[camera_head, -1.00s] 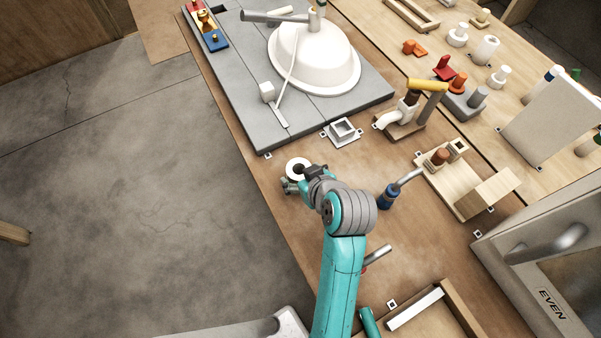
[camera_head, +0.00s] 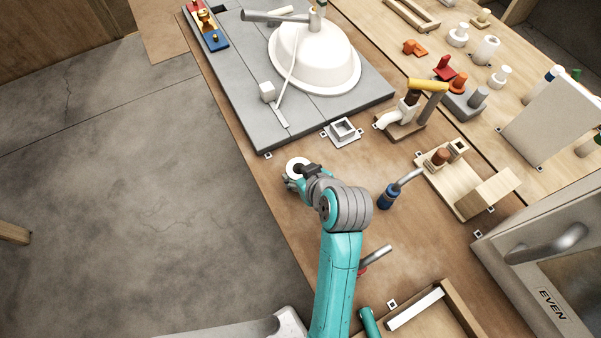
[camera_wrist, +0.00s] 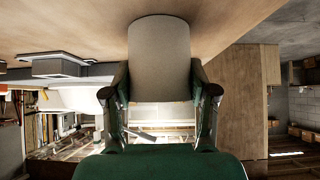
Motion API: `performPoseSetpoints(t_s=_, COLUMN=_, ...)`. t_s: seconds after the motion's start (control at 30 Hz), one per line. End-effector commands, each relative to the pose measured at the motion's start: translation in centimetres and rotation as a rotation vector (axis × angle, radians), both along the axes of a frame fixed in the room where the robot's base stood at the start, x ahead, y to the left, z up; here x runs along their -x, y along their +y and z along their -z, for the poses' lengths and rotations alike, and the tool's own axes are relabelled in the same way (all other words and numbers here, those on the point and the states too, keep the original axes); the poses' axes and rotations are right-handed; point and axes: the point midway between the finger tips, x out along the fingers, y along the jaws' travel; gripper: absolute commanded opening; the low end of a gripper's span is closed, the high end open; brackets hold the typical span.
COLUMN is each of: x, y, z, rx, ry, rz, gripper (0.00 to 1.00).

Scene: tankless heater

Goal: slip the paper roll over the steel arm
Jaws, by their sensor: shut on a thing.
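The paper roll (camera_head: 293,165) shows in the head view as a white ring with a dark hole, near the left edge of the brown worktop. My gripper (camera_head: 300,178) is shut on it. In the wrist view, the roll (camera_wrist: 160,60) is a plain pale cylinder with my gripper's fingers (camera_wrist: 160,92) against its two sides. Several steel bars are in the head view: a bent one with a blue grip (camera_head: 407,178), a short one with a red base (camera_head: 376,257) and a spout above the white basin (camera_head: 268,16). I cannot tell which is the steel arm.
A white square socket (camera_head: 343,131) and a wooden stand with a yellow-topped piece (camera_head: 427,86) lie beyond the roll. The white basin (camera_head: 314,62) sits on a grey slab. A wooden block board (camera_head: 462,180) and a grey oven-like box (camera_head: 545,250) are at right.

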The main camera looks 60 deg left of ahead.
Motion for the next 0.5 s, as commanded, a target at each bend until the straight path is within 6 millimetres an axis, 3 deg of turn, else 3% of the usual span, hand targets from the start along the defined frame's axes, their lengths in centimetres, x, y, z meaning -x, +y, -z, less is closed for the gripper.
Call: performPoseSetpoints(t_s=0.5, x=0.0, y=0.0, z=-1.3, rx=-0.001, ry=-0.001, rz=0.001, gripper=0.06)
